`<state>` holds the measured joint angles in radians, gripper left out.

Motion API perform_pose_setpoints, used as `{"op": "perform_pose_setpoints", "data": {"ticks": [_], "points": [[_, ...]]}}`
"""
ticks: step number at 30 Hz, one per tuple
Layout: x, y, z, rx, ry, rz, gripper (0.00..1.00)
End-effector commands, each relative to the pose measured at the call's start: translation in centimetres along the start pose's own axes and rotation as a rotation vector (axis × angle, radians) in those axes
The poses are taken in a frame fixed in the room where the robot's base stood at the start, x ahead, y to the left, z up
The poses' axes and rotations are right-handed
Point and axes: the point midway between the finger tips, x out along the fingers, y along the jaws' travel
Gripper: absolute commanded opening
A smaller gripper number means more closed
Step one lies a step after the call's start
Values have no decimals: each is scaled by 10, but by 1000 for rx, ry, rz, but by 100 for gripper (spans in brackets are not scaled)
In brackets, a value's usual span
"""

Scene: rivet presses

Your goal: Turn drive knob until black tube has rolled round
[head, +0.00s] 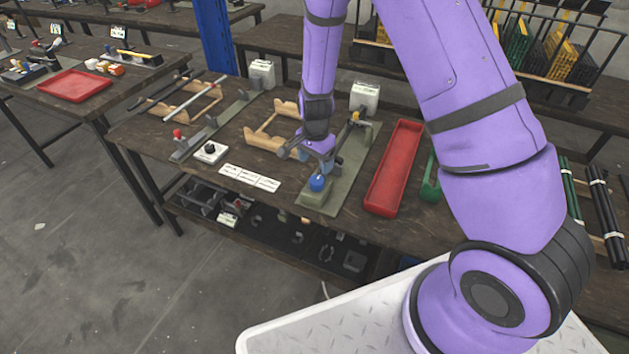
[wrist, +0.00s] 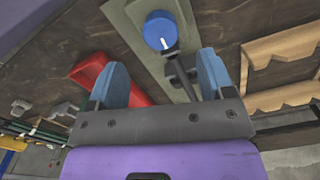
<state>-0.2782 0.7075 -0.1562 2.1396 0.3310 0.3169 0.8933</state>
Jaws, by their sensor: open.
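A round blue knob (head: 319,183) sits at the front end of a grey-green base plate (head: 347,185). In the wrist view the knob (wrist: 161,30) shows a white line on its face, beyond the fingertips and between their directions. My gripper (head: 315,155) is over the plate, just behind the knob. Its blue fingers (wrist: 163,80) are apart with nothing between them. A dark part with a short rod (wrist: 182,75) stands on the plate behind the knob, partly hidden by the gripper. I cannot tell whether it is the black tube. Black tubes (head: 605,215) lie bundled at the far right.
A long red tray (head: 394,168) lies right of the plate. Wooden notched supports (head: 265,141) stand left of it. White labels (head: 249,177) and a box with a black knob (head: 210,152) are farther left, near a second grey-green fixture with a red knob (head: 178,135).

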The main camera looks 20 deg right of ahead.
Motion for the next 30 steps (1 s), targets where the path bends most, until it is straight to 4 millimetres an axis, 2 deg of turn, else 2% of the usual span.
{"op": "perform_pose_setpoints", "data": {"ticks": [6, 13, 19, 28, 30], "points": [[40, 1, -1, 1, -1, 4, 75], [70, 0, 0, 0, -1, 2, 75], [81, 0, 0, -1, 0, 0, 75], [83, 0, 0, -1, 0, 0, 75], [82, 0, 0, -1, 0, 0, 59]]}}
